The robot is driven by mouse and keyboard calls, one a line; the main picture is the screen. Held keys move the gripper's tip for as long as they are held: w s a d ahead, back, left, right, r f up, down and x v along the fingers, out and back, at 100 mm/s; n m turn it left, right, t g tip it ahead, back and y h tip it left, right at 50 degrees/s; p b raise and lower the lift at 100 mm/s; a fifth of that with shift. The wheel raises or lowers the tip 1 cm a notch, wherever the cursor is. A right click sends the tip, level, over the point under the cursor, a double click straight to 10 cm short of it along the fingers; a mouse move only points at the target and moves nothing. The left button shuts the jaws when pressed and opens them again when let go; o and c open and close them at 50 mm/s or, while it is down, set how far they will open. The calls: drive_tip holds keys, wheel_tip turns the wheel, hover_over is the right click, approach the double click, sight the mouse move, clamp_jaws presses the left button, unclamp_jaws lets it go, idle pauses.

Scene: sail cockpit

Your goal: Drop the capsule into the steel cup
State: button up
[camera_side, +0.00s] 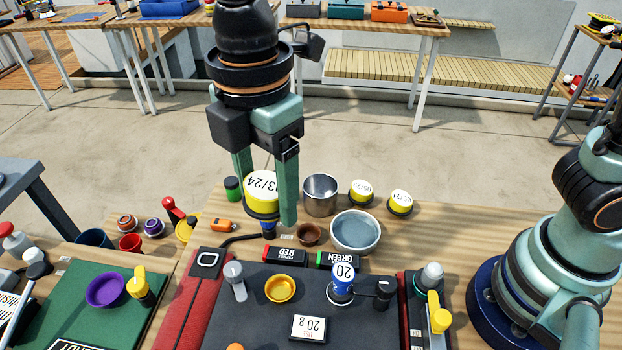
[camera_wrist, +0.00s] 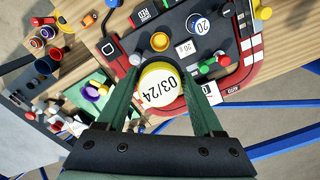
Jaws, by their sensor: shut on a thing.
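The capsule appears roughly upright and raised above the table. The steel cup (camera_side: 320,195) stands upright on the wooden table, just right of my gripper in the side view. Its opening faces up, and the part of its inside that shows looks empty. I cannot make out the cup in the wrist view.
Two similar yellow-topped capsules (camera_side: 361,191) (camera_side: 400,202) stand right of the cup. A wide grey-blue bowl (camera_side: 355,231) and a small brown bowl (camera_side: 308,234) stand in front of it. A dark tray (camera_side: 265,325) fills the front.

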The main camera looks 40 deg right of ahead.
drive_tip(key=shift+r, duration=0.3)
drive_tip(key=shift+d, duration=0.1)
drive_tip(key=w+d+f, duration=0.4)
drive_tip(key=w+d, duration=0.3)
drive_tip(key=d, duration=0.3)
drive_tip(key=w+d+f, duration=0.4)
drive_tip(key=w+d, duration=0.2)
drive_tip(key=d, duration=0.5)
drive_tip(key=shift+a+f, duration=0.15)
drive_tip(key=shift+f, duration=1.15)
drive_tip(key=shift+a+f, duration=0.15)
drive_tip(key=shift+f, duration=1.1)
drive_tip(key=o, duration=1.4)
